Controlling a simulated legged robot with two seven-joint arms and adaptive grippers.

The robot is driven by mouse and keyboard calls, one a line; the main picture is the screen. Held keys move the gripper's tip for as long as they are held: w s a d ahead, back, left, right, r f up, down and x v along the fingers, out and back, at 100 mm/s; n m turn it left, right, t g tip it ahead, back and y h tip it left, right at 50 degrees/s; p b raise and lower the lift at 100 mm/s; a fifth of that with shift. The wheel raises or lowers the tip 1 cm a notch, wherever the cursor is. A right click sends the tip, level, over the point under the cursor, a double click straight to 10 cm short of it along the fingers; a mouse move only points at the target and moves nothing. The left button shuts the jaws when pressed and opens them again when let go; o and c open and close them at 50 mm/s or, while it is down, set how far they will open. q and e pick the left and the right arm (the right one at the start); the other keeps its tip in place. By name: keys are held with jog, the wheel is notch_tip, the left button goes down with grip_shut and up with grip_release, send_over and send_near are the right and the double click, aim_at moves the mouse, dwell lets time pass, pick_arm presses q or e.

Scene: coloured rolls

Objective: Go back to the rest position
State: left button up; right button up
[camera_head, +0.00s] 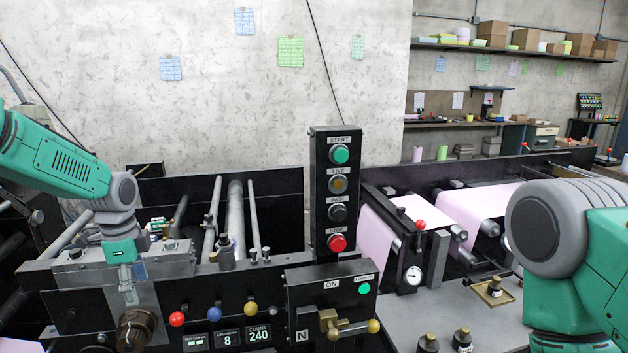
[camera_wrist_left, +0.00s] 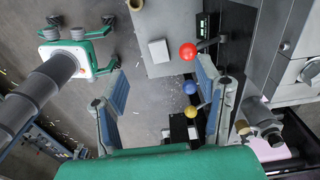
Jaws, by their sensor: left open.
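My left arm comes in from the left in the head view. Its gripper (camera_head: 128,285) hangs pointing down in front of the black machine's front panel, left of the red knob (camera_head: 177,319). In the left wrist view my left gripper (camera_wrist_left: 162,80) has its two blue fingers spread wide apart with nothing between them. The red knob (camera_wrist_left: 188,51), blue knob (camera_wrist_left: 190,87) and yellow knob (camera_wrist_left: 188,111) show beyond the fingers, near the right one. My right arm shows only as a green and grey link at the lower right of the head view; its gripper is out of the frame.
The button column (camera_head: 336,195) rises centrally, with a lever box (camera_head: 305,290) below it. A brass knob (camera_head: 137,328) sits just below my left gripper. Pink web rollers (camera_head: 475,208) and a pressure gauge (camera_head: 413,276) stand right of the column.

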pick_arm(q)
jog(key=s+d+f+n+b, duration=0.35)
jog(key=s+f, duration=0.55)
jog(key=f, duration=0.5)
jog(key=s+d+f+n+b, duration=0.3)
jog(key=s+d+f, duration=0.2)
jog(key=s+f, duration=0.65)
jog(key=s+f+n+b, duration=0.2)
jog(key=s+f+n, duration=0.2)
jog(key=s, duration=0.5)
jog(key=s+f+n+b, duration=0.3)
jog(key=s+f, duration=0.3)
jog(key=s, duration=0.3)
jog(key=shift+n, duration=0.35)
